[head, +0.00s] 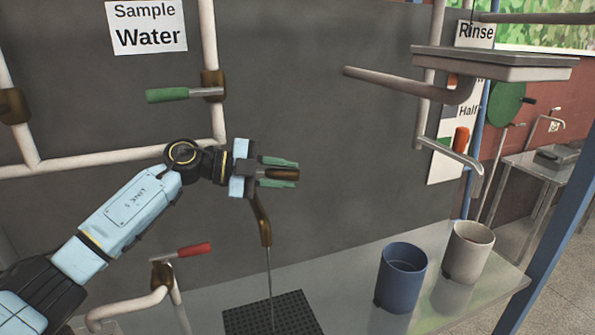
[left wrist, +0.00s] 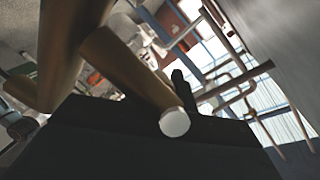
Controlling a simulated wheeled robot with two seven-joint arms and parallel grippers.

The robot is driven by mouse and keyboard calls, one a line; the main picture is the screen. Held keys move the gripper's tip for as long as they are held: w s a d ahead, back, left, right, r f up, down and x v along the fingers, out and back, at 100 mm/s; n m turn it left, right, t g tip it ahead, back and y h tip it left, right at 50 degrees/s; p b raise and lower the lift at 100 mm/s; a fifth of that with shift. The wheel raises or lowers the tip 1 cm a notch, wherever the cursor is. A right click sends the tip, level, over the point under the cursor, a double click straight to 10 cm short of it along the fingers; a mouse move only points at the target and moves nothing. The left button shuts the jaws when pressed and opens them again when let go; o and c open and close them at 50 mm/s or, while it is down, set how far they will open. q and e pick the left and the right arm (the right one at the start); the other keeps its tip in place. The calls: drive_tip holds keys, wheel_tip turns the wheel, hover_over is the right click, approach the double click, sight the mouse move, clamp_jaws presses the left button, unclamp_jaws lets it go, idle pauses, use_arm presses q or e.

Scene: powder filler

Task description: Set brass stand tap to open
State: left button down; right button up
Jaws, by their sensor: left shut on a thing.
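The brass stand tap (head: 262,220) is in the middle of the head view, a brown piece slanting down from my left gripper. Below its lower end a thin pale vertical line (head: 269,275) runs down to a black grid; I cannot tell whether it is water or a rod. My left gripper (head: 281,172), with green fingertips, is shut on a brown part of the tap, apparently its handle. The gripper hides where this part joins the tap. In the left wrist view a brown bar with a pale round end (left wrist: 174,122) shows close up. My right gripper is not in view.
A green-handled valve (head: 168,95) is on the pipes above left; a red-handled tap (head: 193,250) stands below. A blue cup (head: 402,275) and a beige cup (head: 469,252) stand right of the black grid (head: 250,318). An orange-handled tap (head: 460,140) and metal shelf (head: 490,65) are at right.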

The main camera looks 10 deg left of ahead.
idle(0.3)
use_arm(q)
drive_tip(key=c, duration=1.1)
unclamp_jaws()
